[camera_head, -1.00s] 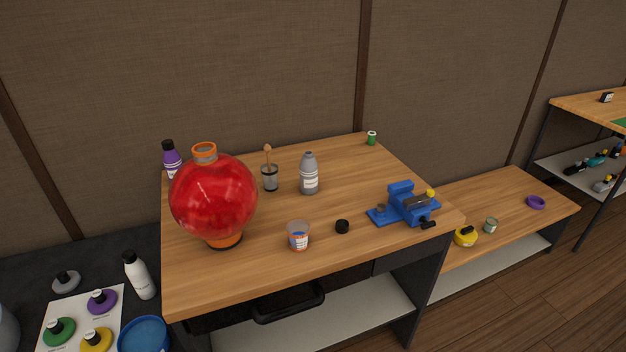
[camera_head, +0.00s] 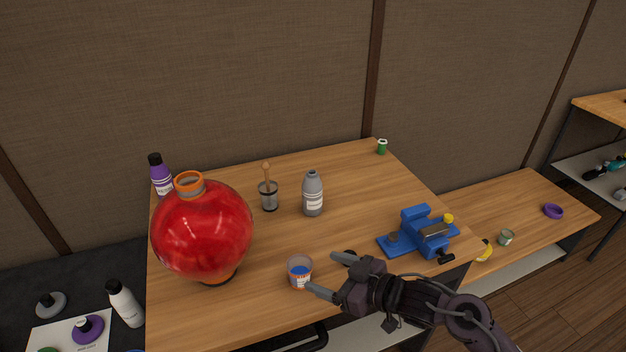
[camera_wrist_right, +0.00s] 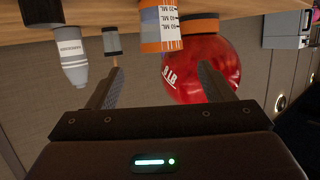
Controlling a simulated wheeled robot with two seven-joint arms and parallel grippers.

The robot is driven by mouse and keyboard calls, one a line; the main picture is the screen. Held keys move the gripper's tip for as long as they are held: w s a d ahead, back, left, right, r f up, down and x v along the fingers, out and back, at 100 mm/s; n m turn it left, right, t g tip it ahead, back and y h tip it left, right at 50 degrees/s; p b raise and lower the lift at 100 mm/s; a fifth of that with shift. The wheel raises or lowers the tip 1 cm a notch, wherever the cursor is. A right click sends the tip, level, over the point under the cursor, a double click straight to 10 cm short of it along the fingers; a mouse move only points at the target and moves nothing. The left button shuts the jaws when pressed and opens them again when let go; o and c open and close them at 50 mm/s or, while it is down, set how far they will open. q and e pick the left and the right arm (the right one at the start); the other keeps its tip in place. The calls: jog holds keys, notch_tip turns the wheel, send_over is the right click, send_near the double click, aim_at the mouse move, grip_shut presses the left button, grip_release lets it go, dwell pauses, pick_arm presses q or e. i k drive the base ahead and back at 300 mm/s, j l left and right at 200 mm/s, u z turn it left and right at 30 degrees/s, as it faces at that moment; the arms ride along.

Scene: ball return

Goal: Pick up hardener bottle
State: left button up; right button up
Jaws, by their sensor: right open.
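A grey bottle with a white label (camera_head: 313,194), which I take for the hardener bottle, stands upright and uncapped on the wooden workbench (camera_head: 345,170). It also shows upside down at the upper left of the right wrist view (camera_wrist_right: 70,50); its label print is too small to read surely. My right gripper (camera_head: 327,274) is open and empty over the bench's front edge, nearer than the bottle and apart from it. Its fingers point toward the measuring cup. My left gripper is out of view.
A measuring cup with blue contents (camera_head: 300,273) is just beside my fingertips. A black cap (camera_head: 349,253) is partly hidden behind the gripper. A red globe (camera_head: 203,232) stands left, a brush pot (camera_head: 268,196) beside the bottle, a blue vise (camera_head: 425,235) right.

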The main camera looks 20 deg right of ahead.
aim_at(312, 188)
jog(key=i+l, duration=0.25)
jog(key=i, duration=0.15)
jog(key=i+l, duration=0.2)
jog(key=i, duration=0.2)
